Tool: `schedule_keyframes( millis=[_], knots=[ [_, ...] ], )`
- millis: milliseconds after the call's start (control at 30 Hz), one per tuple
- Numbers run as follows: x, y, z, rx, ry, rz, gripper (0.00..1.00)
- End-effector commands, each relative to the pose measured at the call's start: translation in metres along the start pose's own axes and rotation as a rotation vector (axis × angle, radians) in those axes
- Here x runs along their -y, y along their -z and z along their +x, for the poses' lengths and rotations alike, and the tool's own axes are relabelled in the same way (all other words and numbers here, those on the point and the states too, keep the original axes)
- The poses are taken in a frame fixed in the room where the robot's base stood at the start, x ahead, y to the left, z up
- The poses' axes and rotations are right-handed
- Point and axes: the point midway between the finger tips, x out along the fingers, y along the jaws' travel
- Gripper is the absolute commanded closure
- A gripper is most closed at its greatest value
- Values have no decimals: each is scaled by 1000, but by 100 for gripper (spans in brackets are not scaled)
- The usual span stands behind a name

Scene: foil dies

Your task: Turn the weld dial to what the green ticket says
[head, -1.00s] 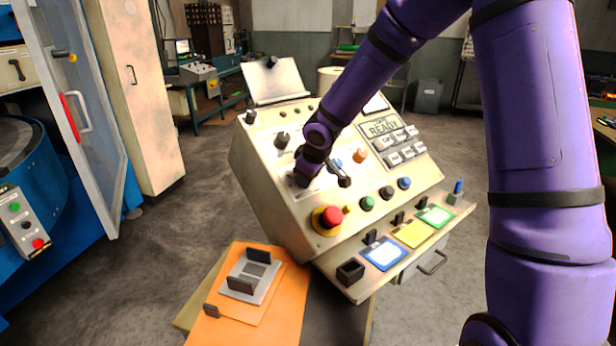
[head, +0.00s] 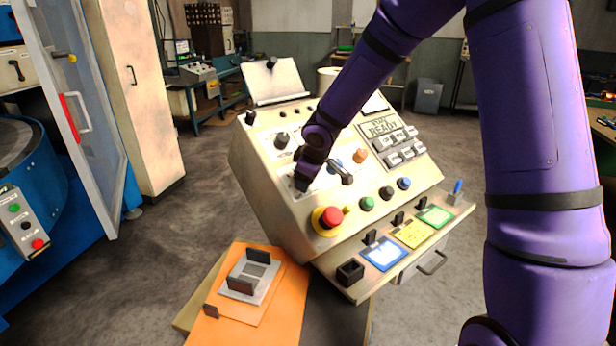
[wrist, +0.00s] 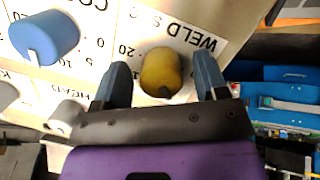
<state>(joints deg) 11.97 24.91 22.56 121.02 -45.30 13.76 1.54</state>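The weld dial (wrist: 161,70) is a yellowish round knob with a dark mark at its lower edge in the wrist view. It sits beside the printed word WELD and scale numbers. My gripper (wrist: 162,76) has one blue-grey finger on each side of the dial, with visible gaps, so it is open around it. In the head view my gripper (head: 304,182) is low at the left of the sloping console face and hides the dial.
A blue knob (wrist: 45,38) is left of the weld dial in the wrist view. A red mushroom button (head: 331,217) is just below my gripper. A yellow ticket (head: 411,234) and a blue ticket (head: 383,253) share the ledge. An orange board (head: 240,316) lies in front.

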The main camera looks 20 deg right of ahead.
Motion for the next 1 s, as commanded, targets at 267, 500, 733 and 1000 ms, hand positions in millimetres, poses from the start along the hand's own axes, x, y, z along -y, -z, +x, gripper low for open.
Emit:
schedule_keyframes(
  millis=[267, 500, 733, 1000],
  knots=[
    [0, 0, -2, 0, 0, 1, 33],
    [-1, 0, -30, -1, -3, 2, 33],
    [-2, -1, -70, -1, -4, 4, 33],
    [0, 0, -102, 0, -2, 2, 33]
  ],
)
